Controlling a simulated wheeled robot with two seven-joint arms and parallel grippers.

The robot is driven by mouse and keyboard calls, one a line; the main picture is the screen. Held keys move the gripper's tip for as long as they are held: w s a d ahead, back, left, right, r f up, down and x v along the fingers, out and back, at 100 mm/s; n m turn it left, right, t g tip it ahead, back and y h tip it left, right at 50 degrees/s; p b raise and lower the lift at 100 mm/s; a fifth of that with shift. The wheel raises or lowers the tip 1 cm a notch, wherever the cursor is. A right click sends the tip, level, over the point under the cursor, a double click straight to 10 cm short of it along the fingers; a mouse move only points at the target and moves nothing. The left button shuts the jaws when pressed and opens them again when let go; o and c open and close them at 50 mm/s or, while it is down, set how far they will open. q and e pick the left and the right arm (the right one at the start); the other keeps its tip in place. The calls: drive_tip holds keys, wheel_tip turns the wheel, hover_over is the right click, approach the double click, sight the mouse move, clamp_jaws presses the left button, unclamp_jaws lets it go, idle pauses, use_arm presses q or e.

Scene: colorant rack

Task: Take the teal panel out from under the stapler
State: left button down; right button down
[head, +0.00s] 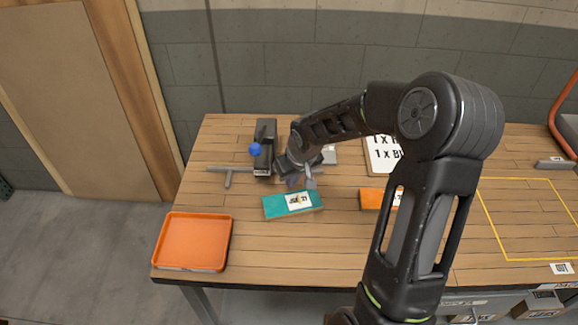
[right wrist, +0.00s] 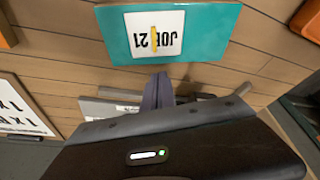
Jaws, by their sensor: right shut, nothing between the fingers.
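My left gripper is not in view.
An orange tray (head: 227,241) sits at the table's left front corner. A grey bar (head: 228,170) lies left of the black device. An orange block (head: 371,199) is right of the panel, partly behind my arm. The yellow-outlined area (head: 530,215) is clear.

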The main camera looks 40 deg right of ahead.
sight(299, 197)
drive_tip(key=shift+s+a, duration=0.15)
drive_tip(key=shift+s, duration=0.45)
drive_tip(key=shift+s+f, duration=0.1)
drive_tip(key=shift+s, duration=0.15)
drive_tip(key=s, duration=0.1)
drive_tip(key=s+b, duration=0.1)
drive_tip(key=s, duration=0.1)
drive_tip(key=shift+s+a+b, duration=0.2)
drive_tip(key=shift+a+b, duration=0.1)
drive_tip(key=shift+b, duration=0.1)
drive_tip(key=shift+s, duration=0.15)
